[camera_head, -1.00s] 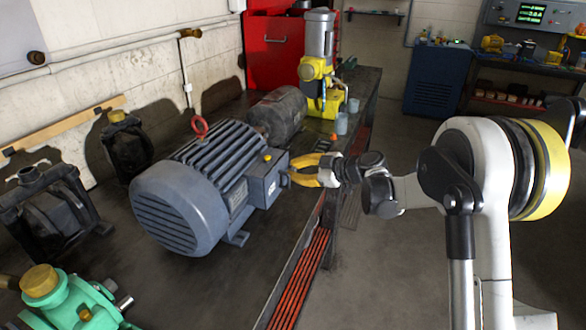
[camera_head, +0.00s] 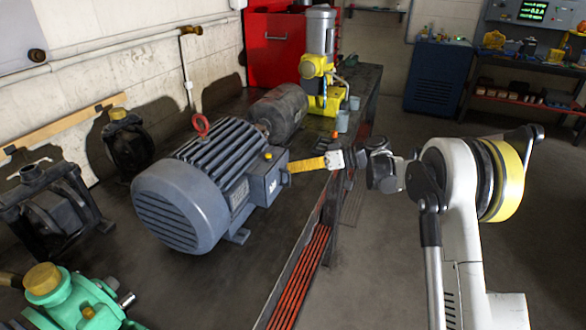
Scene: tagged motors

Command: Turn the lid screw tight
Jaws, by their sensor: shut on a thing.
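A grey-blue finned electric motor (camera_head: 195,185) with a red lifting ring lies on the workbench. Its terminal box (camera_head: 266,186) sticks out on the right side, with a small orange-yellow knob on top. The box's lid side faces right, towards my gripper. My gripper (camera_head: 292,165) has yellow fingers, seen almost edge-on, with the tips at the upper part of that side. It is shut on the lid screw, which the fingers hide. How far in the screw sits cannot be seen.
A green pump (camera_head: 75,300) is at the lower left, with dark machines (camera_head: 45,210) along the wall. A dark grey motor (camera_head: 278,112) and a yellow-grey device (camera_head: 320,70) stand behind. The floor right of the bench (camera_head: 370,250) is mostly clear.

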